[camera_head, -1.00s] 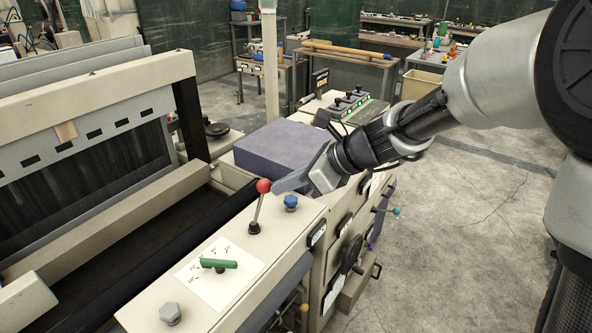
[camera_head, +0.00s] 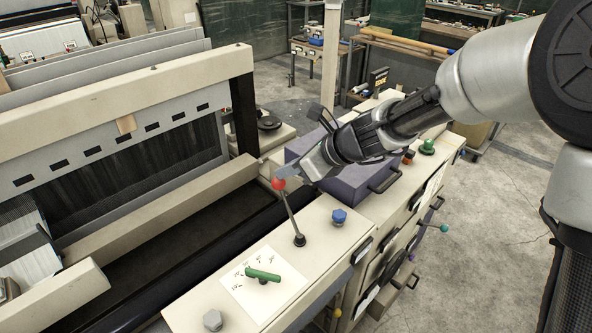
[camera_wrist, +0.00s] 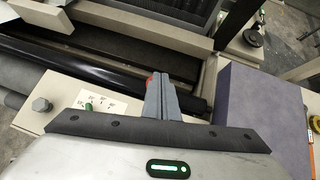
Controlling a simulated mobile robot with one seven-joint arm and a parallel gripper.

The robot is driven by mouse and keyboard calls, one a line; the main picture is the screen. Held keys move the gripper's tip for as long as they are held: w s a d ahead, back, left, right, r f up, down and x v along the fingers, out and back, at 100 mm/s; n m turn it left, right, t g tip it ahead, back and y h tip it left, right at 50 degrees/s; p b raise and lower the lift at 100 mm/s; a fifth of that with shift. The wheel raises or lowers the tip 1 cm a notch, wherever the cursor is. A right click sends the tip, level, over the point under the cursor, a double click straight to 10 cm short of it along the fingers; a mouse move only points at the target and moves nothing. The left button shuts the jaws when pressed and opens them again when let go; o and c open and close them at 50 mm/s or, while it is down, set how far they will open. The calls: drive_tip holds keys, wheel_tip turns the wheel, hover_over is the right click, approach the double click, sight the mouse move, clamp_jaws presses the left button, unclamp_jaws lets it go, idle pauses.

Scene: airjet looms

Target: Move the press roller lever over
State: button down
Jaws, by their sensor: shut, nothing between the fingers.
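A lever with a red ball knob (camera_head: 279,184) and a thin dark rod stands on the beige machine top. It leans to the left in the head view. My gripper (camera_head: 288,174) is shut, with its fingertips against or just beside the knob on its upper right; I cannot tell whether they touch. In the wrist view the shut grey fingers (camera_wrist: 160,97) hide most of the lever, and only a sliver of the red knob (camera_wrist: 149,78) shows at their left edge. Nothing is held between the fingers.
A green handle (camera_head: 263,275) on a white dial plate, a blue knob (camera_head: 339,216) and a grey hex knob (camera_head: 213,320) share the machine top. A purple block (camera_head: 350,185) lies behind, under my arm. The dark loom trough is on the left.

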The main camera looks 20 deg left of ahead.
drive_tip(key=shift+w+a+f, duration=0.2)
drive_tip(key=shift+a, duration=0.35)
